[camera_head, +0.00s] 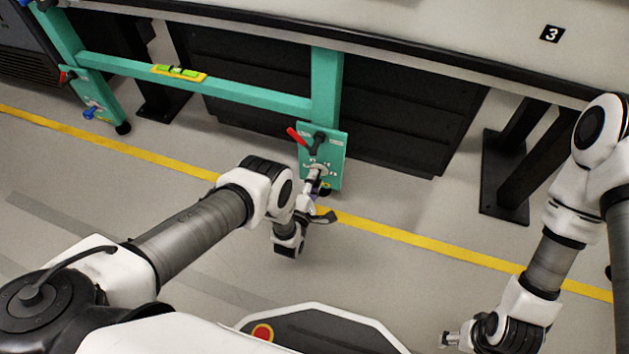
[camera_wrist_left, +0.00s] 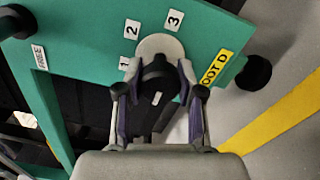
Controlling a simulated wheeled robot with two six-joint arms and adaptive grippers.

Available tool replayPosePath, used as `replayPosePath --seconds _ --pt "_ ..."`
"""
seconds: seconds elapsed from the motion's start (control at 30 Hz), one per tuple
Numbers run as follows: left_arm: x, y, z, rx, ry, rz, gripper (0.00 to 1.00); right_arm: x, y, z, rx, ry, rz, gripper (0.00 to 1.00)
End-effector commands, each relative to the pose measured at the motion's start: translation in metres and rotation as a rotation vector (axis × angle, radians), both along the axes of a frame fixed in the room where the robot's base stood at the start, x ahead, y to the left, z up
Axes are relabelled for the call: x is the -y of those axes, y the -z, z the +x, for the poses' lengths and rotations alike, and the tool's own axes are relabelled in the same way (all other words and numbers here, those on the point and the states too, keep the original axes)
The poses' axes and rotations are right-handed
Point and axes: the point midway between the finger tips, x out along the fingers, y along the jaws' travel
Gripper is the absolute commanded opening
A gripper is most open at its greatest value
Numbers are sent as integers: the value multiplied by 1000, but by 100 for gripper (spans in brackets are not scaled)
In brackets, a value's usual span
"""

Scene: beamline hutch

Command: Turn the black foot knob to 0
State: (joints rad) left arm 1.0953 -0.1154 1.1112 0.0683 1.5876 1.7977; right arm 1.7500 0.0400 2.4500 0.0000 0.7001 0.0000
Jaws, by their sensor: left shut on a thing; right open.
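The teal foot panel (camera_head: 334,158) hangs at the lower end of a teal frame post. In the left wrist view the black foot knob (camera_wrist_left: 157,72) sits in front of a pale round disc (camera_wrist_left: 160,44), with number labels 1, 2 and 3 around it; no 0 label shows. A white mark is on the knob, but I cannot tell which number it indicates. My left gripper (camera_wrist_left: 157,90) has its fingers on both sides of the knob and is shut on it; it also shows in the head view (camera_head: 316,178). My right gripper (camera_head: 448,340) is open and empty, low at right.
A red lever (camera_head: 294,136) stands on the panel's upper part. A yellow label (camera_wrist_left: 217,68) and a black round foot (camera_wrist_left: 253,72) are beside the knob. A second teal panel (camera_head: 97,95) is at far left. The floor has a yellow line (camera_head: 420,241); black table legs stand right.

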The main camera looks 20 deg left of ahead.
Motion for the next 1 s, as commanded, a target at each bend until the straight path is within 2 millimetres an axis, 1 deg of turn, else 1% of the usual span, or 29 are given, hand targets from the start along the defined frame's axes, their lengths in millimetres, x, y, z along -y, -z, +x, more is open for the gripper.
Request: replayPosePath --seconds 0.13,0.17,0.2,0.23,0.5,0.57,0.63,0.77,0.9,1.0 --pt "0 -1 1 1 0 0 2 0 0 0 0 0 0 63" --pt "0 -1 1 1 0 0 48 0 0 0 0 0 0 63" --pt "0 -1 1 1 0 0 62 0 0 0 0 0 0 63" --pt "0 -1 1 1 0 0 63 0 0 0 0 0 0 63" --pt "0 0 0 0 0 1 63 0 0 0 0 0 0 63" --pt "0 0 -3 -2 0 1 63 0 0 0 0 0 0 63" --pt "0 1 -10 -2 0 1 63 0 0 0 0 0 0 63" --pt "-1 1 -37 -6 0 1 63 0 0 0 0 0 0 63" --pt "-3 2 -75 -5 -1 2 63 0 0 0 0 0 0 63" --pt "-3 1 -97 -3 0 2 63 0 0 0 0 0 0 63"
